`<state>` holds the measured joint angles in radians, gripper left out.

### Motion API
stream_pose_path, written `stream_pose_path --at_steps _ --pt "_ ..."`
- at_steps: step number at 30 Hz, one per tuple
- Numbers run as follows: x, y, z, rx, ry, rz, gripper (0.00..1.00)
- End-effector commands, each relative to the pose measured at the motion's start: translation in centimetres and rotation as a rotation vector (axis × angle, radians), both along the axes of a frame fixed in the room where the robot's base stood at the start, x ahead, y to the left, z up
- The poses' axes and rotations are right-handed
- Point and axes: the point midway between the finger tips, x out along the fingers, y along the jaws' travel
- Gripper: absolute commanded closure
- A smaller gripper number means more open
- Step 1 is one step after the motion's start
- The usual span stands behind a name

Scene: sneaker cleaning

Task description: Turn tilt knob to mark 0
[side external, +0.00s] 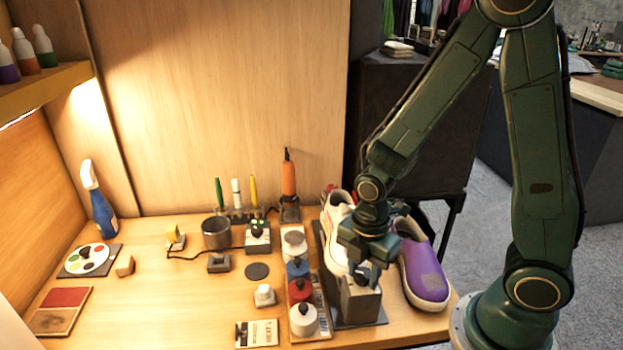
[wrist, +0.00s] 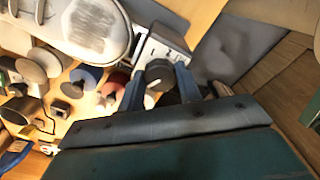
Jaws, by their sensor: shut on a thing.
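The tilt knob (wrist: 158,72) is dark and round with a white pointer line. In the wrist view it sits between the two fingers of my gripper (wrist: 160,86), which is shut on it. In the side view my gripper (side external: 363,274) points down at the top of a grey block (side external: 360,303) at the front of the dark stand (side external: 377,321). The knob is hard to make out there. A white sneaker (side external: 335,228) is on the stand behind the block.
A purple sneaker (side external: 426,272) stands close to the right. Several knobbed pots, including a red one (side external: 300,290), line the left side of the stand. A spray bottle (side external: 98,205) and a palette disc (side external: 87,259) are far left.

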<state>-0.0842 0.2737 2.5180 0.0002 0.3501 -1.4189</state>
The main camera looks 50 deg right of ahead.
Motion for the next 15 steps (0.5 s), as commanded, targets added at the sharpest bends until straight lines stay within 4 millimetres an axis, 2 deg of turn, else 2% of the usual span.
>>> stream_pose_path --at_steps 15 --pt "0.11 0.1 0.06 0.003 -0.004 0.317 0.86"
